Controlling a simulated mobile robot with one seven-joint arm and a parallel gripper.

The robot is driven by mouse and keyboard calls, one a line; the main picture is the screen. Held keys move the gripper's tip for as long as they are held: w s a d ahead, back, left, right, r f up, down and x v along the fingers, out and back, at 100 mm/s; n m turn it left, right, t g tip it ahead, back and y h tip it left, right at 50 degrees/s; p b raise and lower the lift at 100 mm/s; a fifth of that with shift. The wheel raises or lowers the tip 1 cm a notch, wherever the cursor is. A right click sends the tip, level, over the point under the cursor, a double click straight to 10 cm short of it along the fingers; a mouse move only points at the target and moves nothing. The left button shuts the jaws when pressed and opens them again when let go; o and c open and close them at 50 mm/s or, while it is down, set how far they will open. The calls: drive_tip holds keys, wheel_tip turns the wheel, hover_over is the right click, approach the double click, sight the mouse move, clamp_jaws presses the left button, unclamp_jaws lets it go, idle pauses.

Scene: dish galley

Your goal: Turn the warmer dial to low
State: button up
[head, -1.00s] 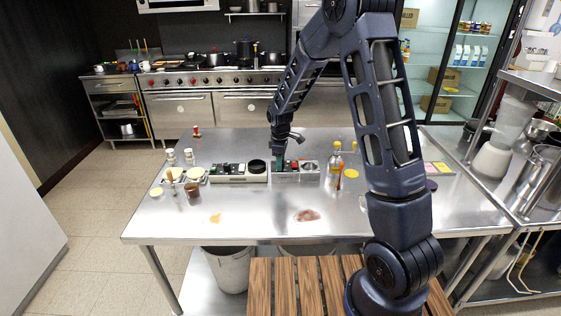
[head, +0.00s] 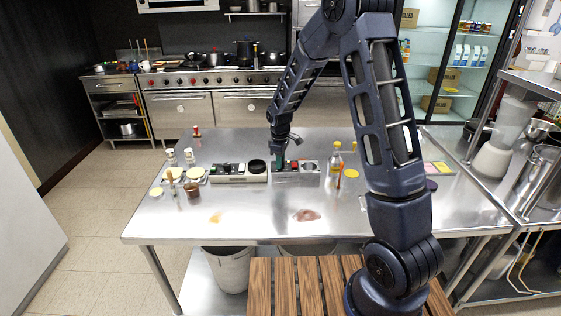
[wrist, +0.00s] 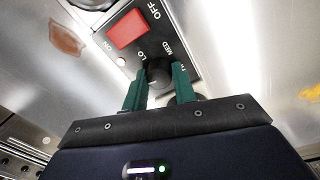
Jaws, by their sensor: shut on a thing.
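The warmer panel (head: 309,170) is a low grey box in the middle of the steel table. In the wrist view its face (wrist: 165,24) shows a red switch (wrist: 127,28) between OFF and ON, and the marks LO, MED and a partly hidden one. The black dial (wrist: 159,74) sits between my green fingertips, and a pale line shows on it, though I cannot tell surely which mark it faces. My gripper (wrist: 157,84) is shut on the dial. In the head view my gripper (head: 279,158) is over the panel's left end, and the dial is hidden.
A second box with a round black top (head: 257,166) stands just left of the panel. Bottles (head: 337,160) stand to the right, and jars and small bowls (head: 172,174) to the left.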

drive_tip(key=m, duration=1.2)
drive_tip(key=shift+w, duration=0.1)
idle(0.4)
drive_tip(key=o, duration=1)
wheel_tip(320, 180, up, 11)
drive_tip(key=shift+a, duration=0.25)
drive_tip(key=shift+f, duration=0.1)
